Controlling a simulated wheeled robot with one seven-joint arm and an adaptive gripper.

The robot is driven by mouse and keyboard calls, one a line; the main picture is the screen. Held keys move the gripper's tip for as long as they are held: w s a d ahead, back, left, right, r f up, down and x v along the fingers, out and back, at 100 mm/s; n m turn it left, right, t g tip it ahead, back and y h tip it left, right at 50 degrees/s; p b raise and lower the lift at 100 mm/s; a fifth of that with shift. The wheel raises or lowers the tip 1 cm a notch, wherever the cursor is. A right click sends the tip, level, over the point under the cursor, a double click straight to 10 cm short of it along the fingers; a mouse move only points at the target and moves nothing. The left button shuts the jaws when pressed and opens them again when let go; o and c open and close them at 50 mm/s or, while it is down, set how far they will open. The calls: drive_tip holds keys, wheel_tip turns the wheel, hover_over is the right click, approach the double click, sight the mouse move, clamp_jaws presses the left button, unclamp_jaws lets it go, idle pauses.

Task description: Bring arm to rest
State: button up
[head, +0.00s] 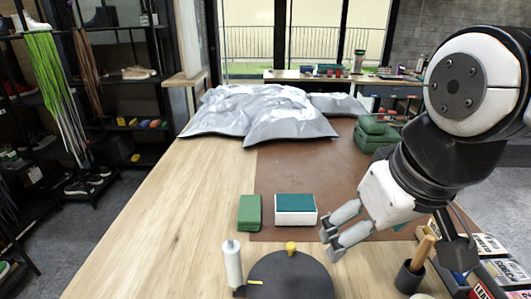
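My arm comes in from the right side of the head view. My gripper (329,243) is low over the right part of the table, just right of a white box with a teal top (295,209). Its fingers point down and to the left. The fingers look slightly apart, but the angle does not show clearly how open they are. I see nothing held between them. Whether the fingertips touch the table cannot be told.
The wooden table (170,215) bears a brown mat (275,180), a green block (249,212), a white bottle (232,263), a black round disc (290,277) and a dark cup (409,277). The left table area is clear.

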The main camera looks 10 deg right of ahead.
drive_tip(key=shift+s+f+m, duration=0.25)
drive_tip(key=shift+s+m, duration=0.05)
drive_tip(key=shift+s, duration=0.25)
drive_tip(key=shift+s+f+m, duration=0.25)
drive_tip(key=shift+s+m, duration=0.05)
drive_tip(key=shift+s, duration=0.2)
idle(0.6)
